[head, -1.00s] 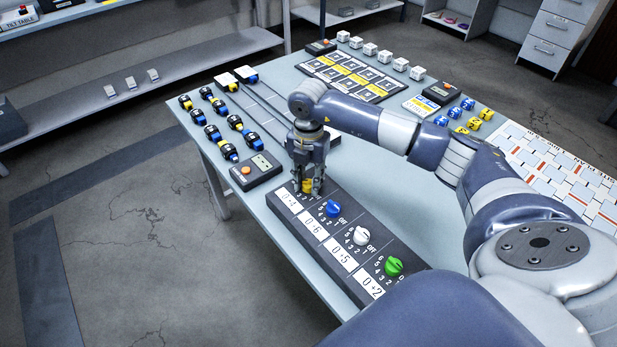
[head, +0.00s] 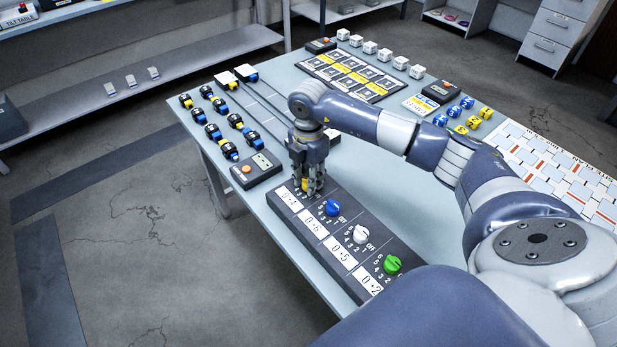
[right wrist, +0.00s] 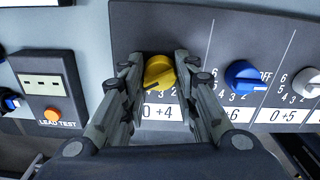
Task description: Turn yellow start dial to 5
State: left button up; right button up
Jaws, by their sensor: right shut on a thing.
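The yellow start dial (right wrist: 159,72) is the leftmost dial on the dark dial panel (right wrist: 180,25) in the right wrist view, above a label reading 0+4. Its dark pointer mark faces the lower part of the scale, but the number there is partly hidden by the fingers. My right gripper (right wrist: 160,80) is shut on the dial, one finger on each side. In the head view my right gripper (head: 307,188) points down over the panel's far end, and the yellow dial (head: 306,184) shows only in part between its fingers. My left gripper is in neither view.
The blue dial (head: 332,208), white dial (head: 361,233) and green dial (head: 392,264) stand in a row along the same panel. A lead test box (head: 256,170) with an orange button is beside the panel. Several black blocks and a card board (head: 350,75) lie farther back.

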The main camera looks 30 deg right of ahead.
jog(key=o, duration=1.1)
notch_tip(320, 180, up, 12)
dwell(0.4)
